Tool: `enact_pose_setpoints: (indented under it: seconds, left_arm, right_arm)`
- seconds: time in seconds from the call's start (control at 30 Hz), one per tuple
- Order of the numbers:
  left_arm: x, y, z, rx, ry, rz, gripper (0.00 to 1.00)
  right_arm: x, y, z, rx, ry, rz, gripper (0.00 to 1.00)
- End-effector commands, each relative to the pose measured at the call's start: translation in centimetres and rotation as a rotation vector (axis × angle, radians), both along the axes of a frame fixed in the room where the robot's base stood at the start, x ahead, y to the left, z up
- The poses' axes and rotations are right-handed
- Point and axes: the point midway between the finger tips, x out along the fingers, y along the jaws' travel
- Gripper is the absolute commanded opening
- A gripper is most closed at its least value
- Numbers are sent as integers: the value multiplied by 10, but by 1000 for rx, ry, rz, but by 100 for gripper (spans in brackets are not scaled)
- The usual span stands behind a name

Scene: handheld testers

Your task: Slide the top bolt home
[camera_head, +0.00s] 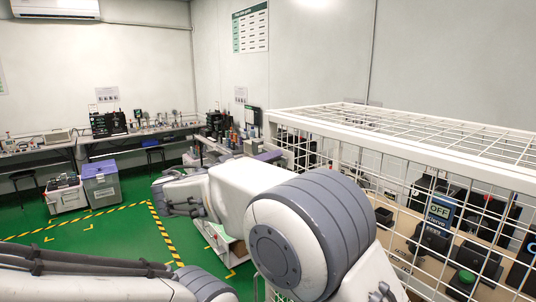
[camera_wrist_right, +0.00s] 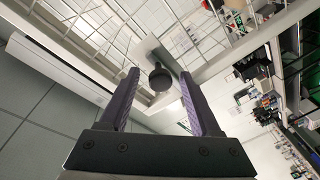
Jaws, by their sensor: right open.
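A black round knob (camera_wrist_right: 160,78) on the white cage frame shows in the right wrist view, and I take it to be the top bolt's knob. My right gripper (camera_wrist_right: 159,74) has two purple fingers spread wide, one on each side of the knob in the picture. No finger visibly touches it, and I cannot tell how deep it lies between them. The bolt is not clear there. My left arm enters at the lower left, its gripper out of view.
Benches (camera_head: 130,133) line the back wall. Grey bins (camera_head: 101,185) stand on green floor.

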Motion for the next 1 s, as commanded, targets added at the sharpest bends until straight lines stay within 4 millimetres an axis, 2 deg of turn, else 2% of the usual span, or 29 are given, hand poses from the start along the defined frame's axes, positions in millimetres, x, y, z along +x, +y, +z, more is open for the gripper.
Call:
enact_pose_setpoints:
  seconds: [0.13,0.4,0.57,0.6,1.0]
  left_arm:
    - [0,0,5,0,0,0,64]
    - [0,0,4,0,0,0,64]
    - [0,0,4,0,0,0,64]
    - [0,0,4,0,0,0,64]
    - [0,0,4,0,0,0,64]
  right_arm:
    - [6,-7,0,0,1,-1,64]
    - [7,-7,-1,0,2,0,64]
    - [7,-7,-1,0,2,0,3]
    - [7,-7,-1,0,2,0,0]
    - [7,-7,-1,1,2,1,0]
